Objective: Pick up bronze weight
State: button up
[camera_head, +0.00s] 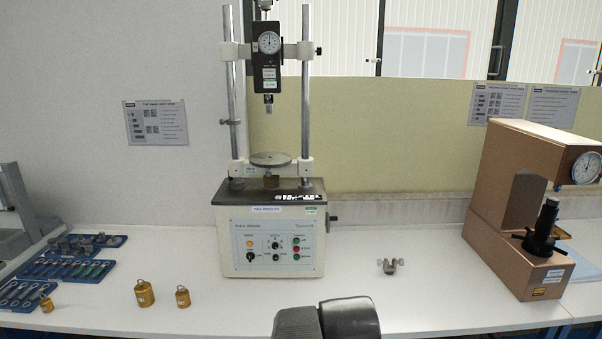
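Three bronze-coloured weights stand on the white bench at the lower left. The smallest bronze weight (46,304) is farther left, beside the blue trays. All three are upright, and nothing touches the two on the right. Dark grey rounded parts of my arm show at the bottom centre, right of the weights and apart from them. My gripper's fingers are not in view.
A force tester (272,235) with two columns stands behind, at the centre. Blue trays (104,266) with metal parts lie at the left. A small metal fitting (389,266) and a brown hardness tester (512,190) are to the right. The white bench (430,300) is clear around the fitting.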

aim_at(143, 290)
jog(key=u, duration=1.25)
